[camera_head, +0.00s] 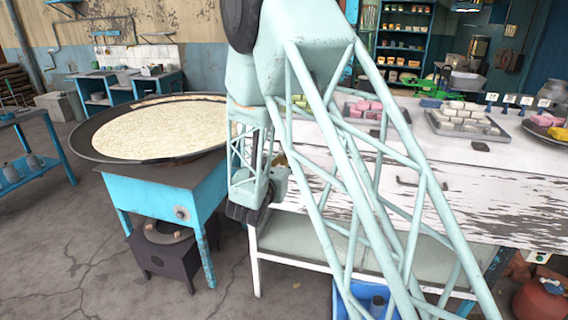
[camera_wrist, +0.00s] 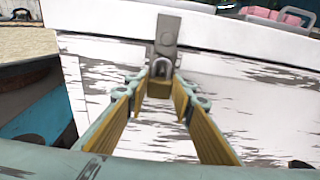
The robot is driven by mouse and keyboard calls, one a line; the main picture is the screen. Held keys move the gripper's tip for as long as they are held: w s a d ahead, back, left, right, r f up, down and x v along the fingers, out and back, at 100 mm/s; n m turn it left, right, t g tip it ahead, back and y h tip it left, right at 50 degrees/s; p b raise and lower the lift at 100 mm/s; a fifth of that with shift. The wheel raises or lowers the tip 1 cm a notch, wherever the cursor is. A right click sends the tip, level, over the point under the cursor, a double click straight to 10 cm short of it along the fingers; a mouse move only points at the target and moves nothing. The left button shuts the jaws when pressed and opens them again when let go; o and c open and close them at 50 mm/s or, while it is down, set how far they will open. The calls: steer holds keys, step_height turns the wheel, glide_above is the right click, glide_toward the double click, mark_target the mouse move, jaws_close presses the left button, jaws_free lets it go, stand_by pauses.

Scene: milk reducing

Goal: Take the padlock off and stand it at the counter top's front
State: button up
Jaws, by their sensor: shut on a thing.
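The padlock (camera_wrist: 160,89) is small, with a brownish body and a grey shackle. Its shackle is up at a grey metal hasp (camera_wrist: 167,35) on the worn white front of the counter. My gripper (camera_wrist: 160,84) is shut on the padlock body, one yellow-padded finger on each side. Whether the shackle is clear of the hasp cannot be told. In the head view my gripper (camera_head: 255,208) is at the counter's left end, and the padlock is not clearly visible there. The white counter top (camera_head: 520,156) extends to the right, partly behind my arm.
A wide pan of pale contents (camera_head: 150,130) on a blue stand is close to the left of my gripper. A tray of white blocks (camera_head: 462,122), pink blocks and a small dark item (camera_head: 480,147) are on the counter. Bare counter shows near the front right.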

steer(key=f+p+v, duration=0.2)
steer(key=v, duration=1.5)
steer(key=shift+s+a+f, duration=0.15)
steer(key=shift+s+a, duration=0.05)
steer(key=shift+s, duration=0.35)
